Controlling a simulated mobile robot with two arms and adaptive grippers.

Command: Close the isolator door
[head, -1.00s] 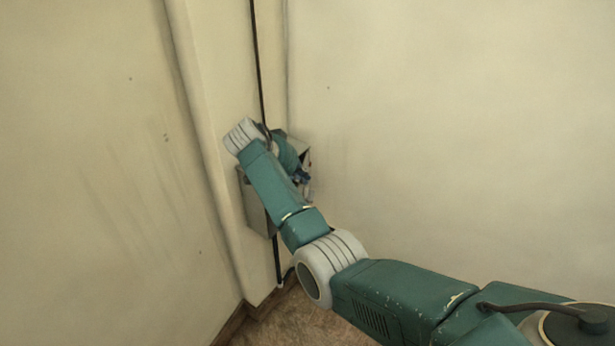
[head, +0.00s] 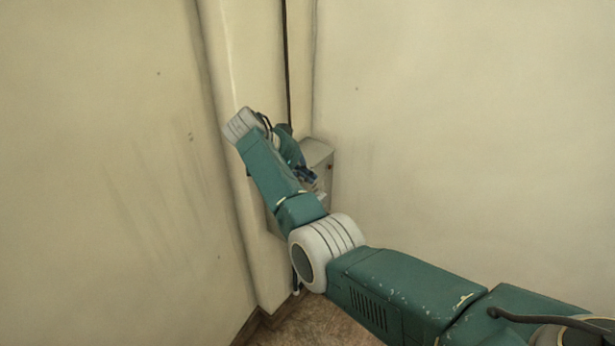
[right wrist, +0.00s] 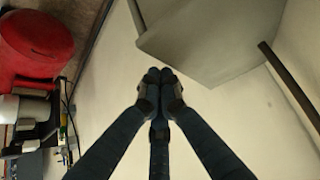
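The isolator is a grey box (head: 318,150) on the corner column, partly hidden behind my right arm. Its face at the right looks flat and shows no dark gap, but the arm hides much of it, so I cannot tell if the door is fully shut. My right gripper (head: 310,176) is close beside this face in the head view. In the right wrist view my right gripper (right wrist: 159,78) has its fingertips together with nothing between them. A grey box surface (right wrist: 210,40) lies just above the fingertips there, with a small gap in the picture. My left gripper is not in view.
A dark conduit (head: 287,60) runs up the column above the box. Bare walls stand on both sides. In the right wrist view a red round object (right wrist: 38,45) and mixed equipment (right wrist: 35,125) are at the left.

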